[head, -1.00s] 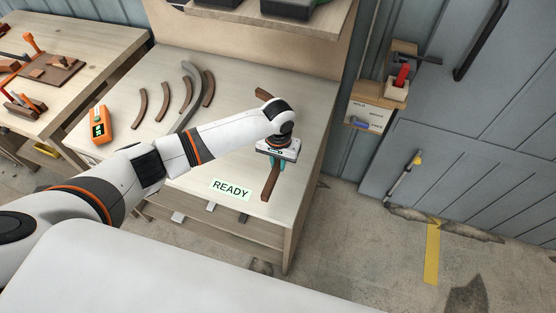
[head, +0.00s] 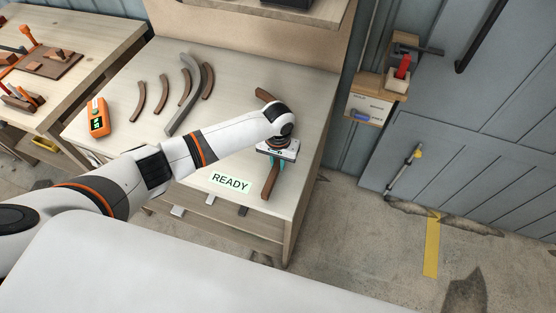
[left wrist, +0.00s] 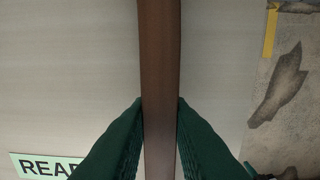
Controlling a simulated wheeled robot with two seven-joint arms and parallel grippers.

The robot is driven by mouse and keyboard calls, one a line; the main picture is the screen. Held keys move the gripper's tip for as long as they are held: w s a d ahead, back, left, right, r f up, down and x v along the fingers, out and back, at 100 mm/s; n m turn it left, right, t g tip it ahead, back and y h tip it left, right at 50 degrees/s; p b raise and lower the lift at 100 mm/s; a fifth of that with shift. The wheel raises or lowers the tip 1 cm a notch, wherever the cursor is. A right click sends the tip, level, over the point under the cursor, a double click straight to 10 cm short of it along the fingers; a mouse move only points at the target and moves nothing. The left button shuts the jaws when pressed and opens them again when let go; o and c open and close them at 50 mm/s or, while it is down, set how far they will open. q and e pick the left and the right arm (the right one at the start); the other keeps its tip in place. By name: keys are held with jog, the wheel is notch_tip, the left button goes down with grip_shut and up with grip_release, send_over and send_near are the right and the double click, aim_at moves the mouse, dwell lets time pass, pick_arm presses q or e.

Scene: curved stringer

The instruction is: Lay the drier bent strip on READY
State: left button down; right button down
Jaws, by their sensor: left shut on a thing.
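My left gripper (head: 276,158) is shut on a dark brown bent strip (head: 269,184) near the right edge of the workbench. In the left wrist view the strip (left wrist: 160,60) runs between the teal fingers (left wrist: 160,125). A brown end (head: 265,95) shows beyond my wrist; the part between is hidden, so I cannot tell for sure that it is the same strip. The green READY label (head: 231,183) lies just left of the held strip, near the front edge, and shows in the left wrist view (left wrist: 45,166). Other brown bent strips (head: 139,101) (head: 185,88) (head: 207,82) lie further left. My right gripper is out of view.
A grey curved piece (head: 188,98) lies among the loose strips. An orange meter (head: 97,117) with a green display is at the bench's left. A side table (head: 85,72) with tools stands left. Bare bench top lies around READY. A shelf (head: 310,18) overhangs the back.

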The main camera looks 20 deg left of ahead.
pick_arm(q)
jog(key=shift+f, duration=0.3)
dwell(0.4)
jog(key=c, duration=1.3)
grip_release()
jog(key=shift+o, duration=0.2)
